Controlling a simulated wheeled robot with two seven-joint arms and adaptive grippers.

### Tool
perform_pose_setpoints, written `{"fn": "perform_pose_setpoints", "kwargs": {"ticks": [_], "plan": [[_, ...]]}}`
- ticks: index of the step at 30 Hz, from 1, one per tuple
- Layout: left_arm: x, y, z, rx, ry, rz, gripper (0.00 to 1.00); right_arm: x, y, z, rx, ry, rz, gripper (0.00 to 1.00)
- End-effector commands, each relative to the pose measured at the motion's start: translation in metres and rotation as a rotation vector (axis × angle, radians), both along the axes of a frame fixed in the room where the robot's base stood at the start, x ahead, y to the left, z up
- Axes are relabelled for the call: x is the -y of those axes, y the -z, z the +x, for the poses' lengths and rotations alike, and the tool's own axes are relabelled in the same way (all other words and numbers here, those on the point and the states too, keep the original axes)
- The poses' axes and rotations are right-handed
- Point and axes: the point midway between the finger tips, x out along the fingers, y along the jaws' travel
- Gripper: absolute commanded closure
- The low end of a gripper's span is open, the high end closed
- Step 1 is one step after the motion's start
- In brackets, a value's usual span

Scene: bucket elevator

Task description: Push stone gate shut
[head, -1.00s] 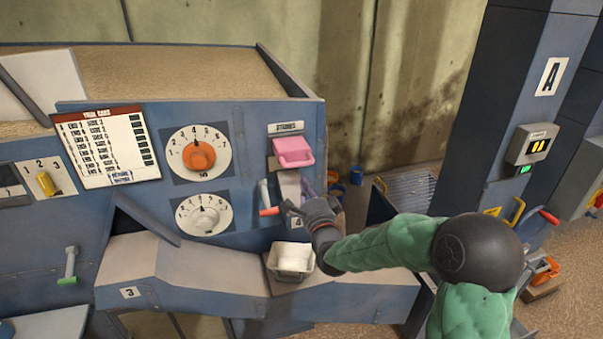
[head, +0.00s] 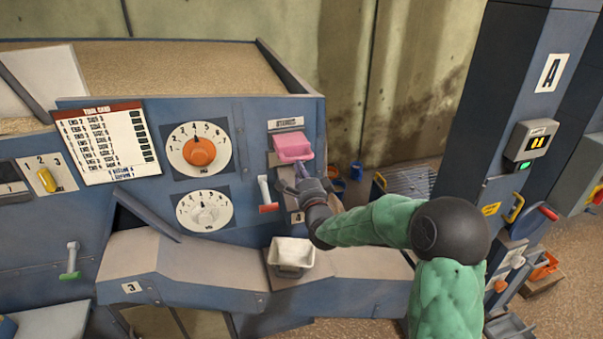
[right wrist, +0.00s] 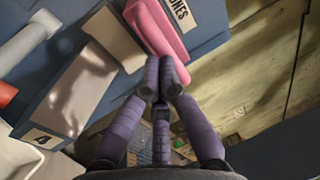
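The pink stone gate (head: 293,147) sits under the "STONES" label on the front of the blue machine. It projects from the panel above a pale chute (head: 287,186). My right gripper (head: 302,172) is just below the gate, its purple fingers pointing up at it. In the right wrist view the fingertips (right wrist: 161,76) are closed together with nothing visible between them. They are at the lower edge of the pink gate (right wrist: 157,30); I cannot tell whether they touch it. My left gripper is not in view.
A white lever with a red handle (head: 268,208) is left of the chute. A pale bin (head: 291,252) stands on the ledge below. Two dials (head: 200,151) are further left.

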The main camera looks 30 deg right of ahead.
Motion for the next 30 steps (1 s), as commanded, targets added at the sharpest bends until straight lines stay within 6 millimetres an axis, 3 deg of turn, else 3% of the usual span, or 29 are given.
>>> {"fn": "perform_pose_setpoints", "kwargs": {"ticks": [6,13,30], "plan": [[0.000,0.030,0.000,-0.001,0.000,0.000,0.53,0.009,0.005,0.038,0.004,0.000,-0.001,1.00],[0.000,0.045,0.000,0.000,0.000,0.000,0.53,0.016,0.003,0.067,0.002,0.000,0.000,1.00],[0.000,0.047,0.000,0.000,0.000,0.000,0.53,0.017,-0.001,0.073,0.005,0.000,-0.001,1.00]]}}
